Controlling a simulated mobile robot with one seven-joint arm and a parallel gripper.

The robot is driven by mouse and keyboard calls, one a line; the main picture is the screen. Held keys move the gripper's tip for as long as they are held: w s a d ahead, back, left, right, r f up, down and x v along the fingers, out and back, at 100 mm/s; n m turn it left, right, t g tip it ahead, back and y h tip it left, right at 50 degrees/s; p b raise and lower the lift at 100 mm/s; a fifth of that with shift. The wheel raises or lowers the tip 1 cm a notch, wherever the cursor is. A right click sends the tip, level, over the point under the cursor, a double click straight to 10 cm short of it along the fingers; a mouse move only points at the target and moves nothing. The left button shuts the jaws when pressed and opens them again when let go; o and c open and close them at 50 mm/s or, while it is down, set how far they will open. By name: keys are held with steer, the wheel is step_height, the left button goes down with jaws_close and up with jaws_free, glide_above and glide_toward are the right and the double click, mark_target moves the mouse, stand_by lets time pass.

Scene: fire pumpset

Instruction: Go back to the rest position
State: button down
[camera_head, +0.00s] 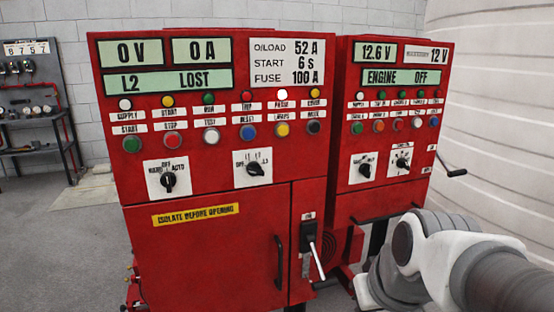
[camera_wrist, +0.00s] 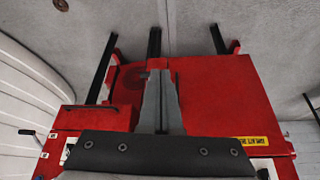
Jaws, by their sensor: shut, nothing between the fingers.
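My gripper (camera_wrist: 159,76) shows in the wrist view as grey fingers close together, shut with nothing between them. The wrist view is upside down, and the fingers overlap the red cabinet in the picture; I see no clear contact. In the head view my arm (camera_head: 440,262) reaches in from the lower right, in front of the right cabinet's lower part. I cannot make out the fingers there. The left red cabinet (camera_head: 200,270) reads 0 V, 0 A and L2 LOST. The right red cabinet (camera_head: 350,207) reads 12.6 V and ENGINE OFF.
A lever switch (camera_head: 313,250) with a pale handle and a black door handle (camera_head: 279,262) stick out from the left cabinet. A crank (camera_head: 452,172) juts from the right cabinet's side. A dark rack (camera_head: 35,120) stands far left. Grey floor (camera_head: 60,240) is clear at left.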

steer(key=s+d+r+m, duration=0.1)
steer(key=s+r, duration=0.1)
steer(key=s, duration=0.3)
step_height(320, 180, up, 19)
steer(key=p, duration=1.8)
steer(key=shift+s+f+h+p, duration=0.2)
steer(key=shift+h+p, duration=0.1)
steer(key=shift+p, duration=0.1)
steer(key=shift+d, duration=0.1)
